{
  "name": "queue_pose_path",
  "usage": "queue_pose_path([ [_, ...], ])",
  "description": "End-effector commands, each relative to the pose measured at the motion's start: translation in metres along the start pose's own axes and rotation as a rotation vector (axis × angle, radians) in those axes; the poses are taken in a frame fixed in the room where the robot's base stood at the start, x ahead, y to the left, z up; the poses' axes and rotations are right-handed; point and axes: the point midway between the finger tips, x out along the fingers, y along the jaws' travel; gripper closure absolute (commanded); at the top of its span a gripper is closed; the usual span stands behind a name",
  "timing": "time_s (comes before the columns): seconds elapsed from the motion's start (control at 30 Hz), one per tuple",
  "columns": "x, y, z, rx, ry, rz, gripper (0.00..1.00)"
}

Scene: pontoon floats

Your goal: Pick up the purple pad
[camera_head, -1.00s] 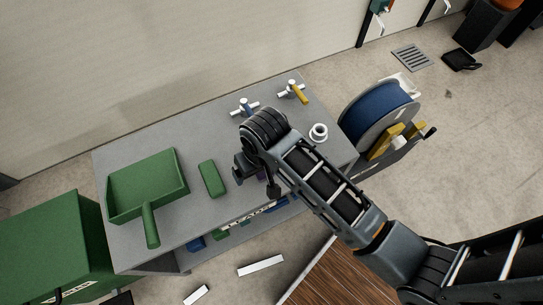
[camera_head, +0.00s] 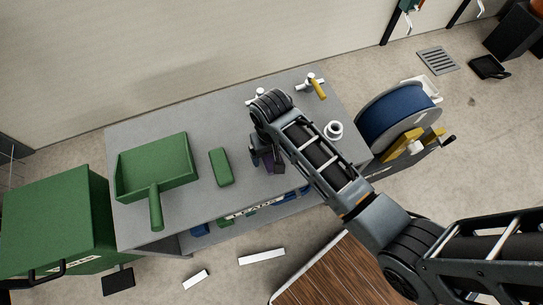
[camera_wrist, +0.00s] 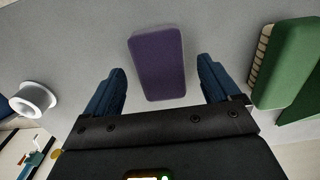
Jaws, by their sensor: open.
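The purple pad (camera_wrist: 157,62) lies flat on the grey bench top, and in the wrist view it shows between and just ahead of my two blue fingers. My gripper (camera_wrist: 164,88) is open, with one finger on each side of the pad's near part and a gap to each. In the head view a small purple patch of the pad (camera_head: 279,167) shows beside my gripper (camera_head: 268,160). The arm hides the rest of the pad there. I cannot tell the exact height of the fingertips above the bench.
A green block (camera_head: 221,167), a brush in the wrist view (camera_wrist: 288,62), lies left of my gripper. A green dustpan (camera_head: 157,168) lies farther left on the bench (camera_head: 200,208). A white ring-shaped piece (camera_head: 333,130), valve fittings (camera_head: 311,84) and a blue reel (camera_head: 398,113) are to the right.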

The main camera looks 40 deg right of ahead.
Motion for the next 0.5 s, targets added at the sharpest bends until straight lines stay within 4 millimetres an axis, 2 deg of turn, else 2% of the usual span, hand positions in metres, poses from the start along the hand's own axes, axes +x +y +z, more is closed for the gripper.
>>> queue_pose_path([
  [0.27,0.003,-0.0001,-0.0003,0.0,0.002,-0.001,0.11],
  [0.5,0.0029,-0.0001,-0.0001,0.0,0.001,-0.001,0.34],
])
